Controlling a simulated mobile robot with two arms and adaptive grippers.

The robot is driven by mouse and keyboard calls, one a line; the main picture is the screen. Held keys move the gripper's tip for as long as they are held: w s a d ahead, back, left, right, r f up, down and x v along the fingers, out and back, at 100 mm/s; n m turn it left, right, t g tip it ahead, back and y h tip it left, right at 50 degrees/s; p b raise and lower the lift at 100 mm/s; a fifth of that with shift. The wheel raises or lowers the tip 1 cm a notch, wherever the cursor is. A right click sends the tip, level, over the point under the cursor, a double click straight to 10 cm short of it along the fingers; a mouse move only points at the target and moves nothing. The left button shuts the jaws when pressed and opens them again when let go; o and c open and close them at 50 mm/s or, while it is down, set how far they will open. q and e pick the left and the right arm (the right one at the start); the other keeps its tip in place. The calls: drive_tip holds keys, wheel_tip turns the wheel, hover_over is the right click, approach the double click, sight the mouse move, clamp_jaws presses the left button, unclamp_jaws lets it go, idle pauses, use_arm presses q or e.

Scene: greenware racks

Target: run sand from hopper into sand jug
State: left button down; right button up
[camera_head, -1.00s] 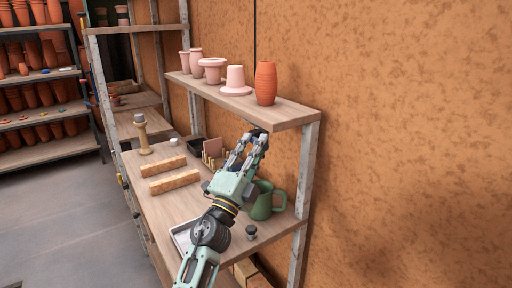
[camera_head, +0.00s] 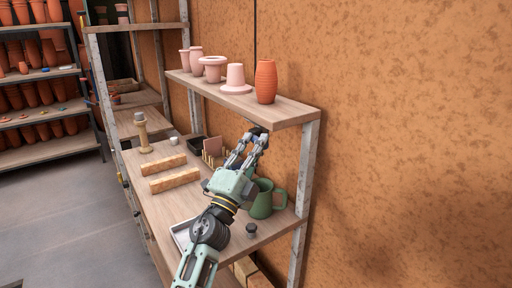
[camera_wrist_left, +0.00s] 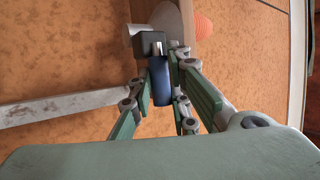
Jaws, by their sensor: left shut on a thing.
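My left gripper (camera_head: 252,142) reaches up to the underside of the upper shelf's front end. In the left wrist view it (camera_wrist_left: 168,92) is shut on a blue handle (camera_wrist_left: 160,80), which joins a dark block (camera_wrist_left: 150,43). I cannot tell whether this block belongs to the hopper; no hopper shows clearly. A green jug (camera_head: 263,204) with a handle stands upright on the worktop, below and just right of my left gripper, partly hidden by it. The jug's inside is hidden and no sand is visible. My right gripper is not in view.
The upper shelf (camera_head: 290,114) holds pale pots (camera_head: 235,80) and an orange vase (camera_head: 266,82). On the worktop (camera_head: 160,208) lie two wooden blocks (camera_head: 174,180), a tray (camera_head: 178,233) and a small dark knob (camera_head: 251,230). A metal post (camera_head: 304,180) stands right of the jug.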

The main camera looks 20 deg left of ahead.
use_arm(q)
drive_tip(key=shift+f, duration=0.1)
drive_tip(key=shift+s+a+f+m+g+h+b, duration=0.15)
drive_tip(key=shift+a+m+g+h+b, duration=0.25)
drive_tip(key=shift+m+g+h, duration=1)
drive_tip(key=shift+s+a+r+m+g+h+b, duration=0.15)
drive_tip(key=shift+a+m+g+h+b, duration=0.3)
drive_tip(key=shift+h, duration=1.9)
drive_tip(key=shift+s+a+f+m+g+h+b, duration=0.15)
drive_tip(key=shift+a+m+g+h+b, duration=0.2)
drive_tip(key=shift+m+g+h, duration=1.1)
drive_tip(key=shift+d+n+t+h, duration=0.1)
drive_tip(key=shift+n+t+h, duration=0.2)
drive_tip(key=shift+h, duration=0.3)
drive_tip(key=c, duration=1.9)
unclamp_jaws()
drive_tip(key=shift+c, duration=0.2)
